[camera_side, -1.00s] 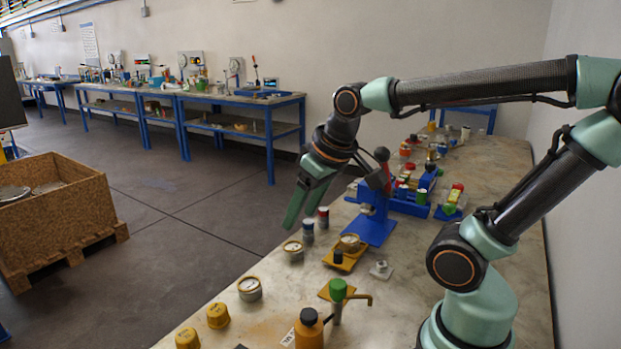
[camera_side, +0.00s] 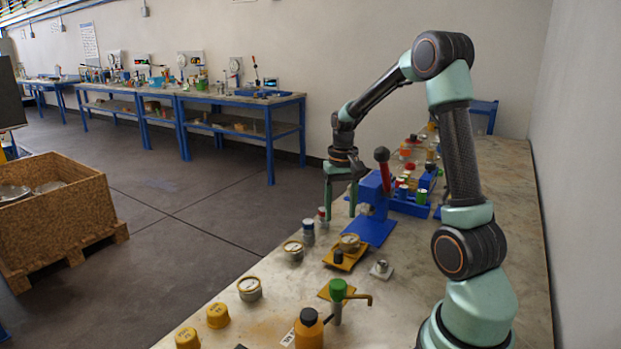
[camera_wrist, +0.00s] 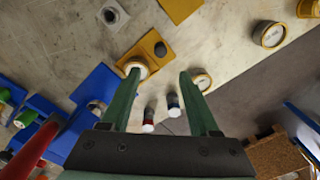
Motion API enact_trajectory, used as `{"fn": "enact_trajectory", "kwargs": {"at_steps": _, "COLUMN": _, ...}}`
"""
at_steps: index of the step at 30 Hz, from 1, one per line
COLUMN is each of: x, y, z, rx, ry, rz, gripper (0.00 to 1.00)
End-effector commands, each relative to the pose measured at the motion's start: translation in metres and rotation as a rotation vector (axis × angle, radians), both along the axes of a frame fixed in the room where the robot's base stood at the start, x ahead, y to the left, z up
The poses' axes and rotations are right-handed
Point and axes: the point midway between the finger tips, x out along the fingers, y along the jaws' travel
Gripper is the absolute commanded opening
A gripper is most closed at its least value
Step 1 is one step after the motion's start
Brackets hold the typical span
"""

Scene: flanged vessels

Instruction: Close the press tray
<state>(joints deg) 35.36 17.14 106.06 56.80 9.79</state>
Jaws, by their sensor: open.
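I cannot tell for sure which part is the press tray. My gripper (camera_side: 339,214) points down, open and empty, left of the press and near the plate's left edge. In the wrist view its fingers (camera_wrist: 159,74) are spread, with the plate left of them. The left fingertip overlaps a round lidded vessel; contact is unclear.
A yellow plate (camera_side: 338,263) with a black knob lies in front of the blue plate. Two small capped vials (camera_side: 308,238) and a round lidded vessel (camera_side: 293,252) stand near the bench's left edge. A green-topped pump (camera_side: 337,300) and an orange bottle (camera_side: 309,330) stand nearer.

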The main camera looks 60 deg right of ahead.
Motion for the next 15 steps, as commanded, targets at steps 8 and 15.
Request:
{"fn": "enact_trajectory", "kwargs": {"at_steps": 8, "x": -0.001, "y": 0.002, "z": -0.049, "rx": 0.004, "ry": 0.006, "rz": 0.002, "gripper": 0.62}}
{"fn": "enact_trajectory", "kwargs": {"at_steps": 15, "x": -0.001, "y": 0.002, "z": -0.091, "rx": 0.004, "ry": 0.005, "rz": 0.002, "gripper": 0.62}}
